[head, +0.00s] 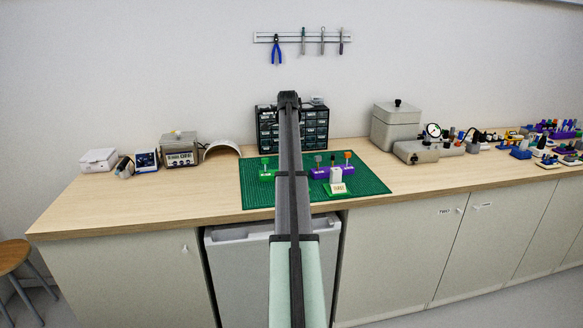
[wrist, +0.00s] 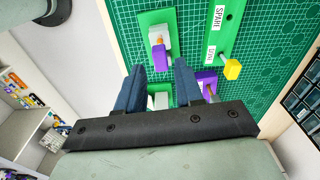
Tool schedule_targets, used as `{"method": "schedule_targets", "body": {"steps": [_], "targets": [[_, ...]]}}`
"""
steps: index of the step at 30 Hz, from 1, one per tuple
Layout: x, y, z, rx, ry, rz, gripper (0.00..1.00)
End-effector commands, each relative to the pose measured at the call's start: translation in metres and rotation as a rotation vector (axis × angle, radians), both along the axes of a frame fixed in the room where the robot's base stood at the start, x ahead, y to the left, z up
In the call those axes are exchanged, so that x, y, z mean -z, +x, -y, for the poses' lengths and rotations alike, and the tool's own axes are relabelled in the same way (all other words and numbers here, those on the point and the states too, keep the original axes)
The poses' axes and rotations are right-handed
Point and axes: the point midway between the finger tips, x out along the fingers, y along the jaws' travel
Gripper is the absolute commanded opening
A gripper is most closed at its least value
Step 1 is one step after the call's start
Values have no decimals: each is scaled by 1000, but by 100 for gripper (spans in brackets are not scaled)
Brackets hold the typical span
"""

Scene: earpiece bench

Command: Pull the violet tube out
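In the wrist view a small violet tube (wrist: 162,57) with an orange spot sits in a pale holder on a green plate (wrist: 147,20). My gripper (wrist: 160,76) is open, its two dark blue fingers spread, with the violet tube ahead of the gap between the fingertips. I see nothing held between them. Whether the fingers touch the holder I cannot tell. In the head view my arm hides the gripper, and a pale holder (head: 336,174) stands at the front right of the green mat (head: 255,197); the violet tube is too small to tell there.
A green block (wrist: 222,40) with white labels and a yellow-capped pin (wrist: 231,70) is right of the fingers. A dark drawer cabinet (head: 318,132) stands behind.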

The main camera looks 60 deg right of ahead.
Motion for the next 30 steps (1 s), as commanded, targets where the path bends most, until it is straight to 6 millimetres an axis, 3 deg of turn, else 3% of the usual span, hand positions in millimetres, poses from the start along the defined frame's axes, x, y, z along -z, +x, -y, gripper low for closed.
{"method": "schedule_targets", "body": {"steps": [9, 22, 30], "targets": [[26, -1, 1, 0, 0, 0, 36], [30, -1, 2, 0, -1, 1, 36], [30, -1, 1, 0, -1, 1, 24]]}}
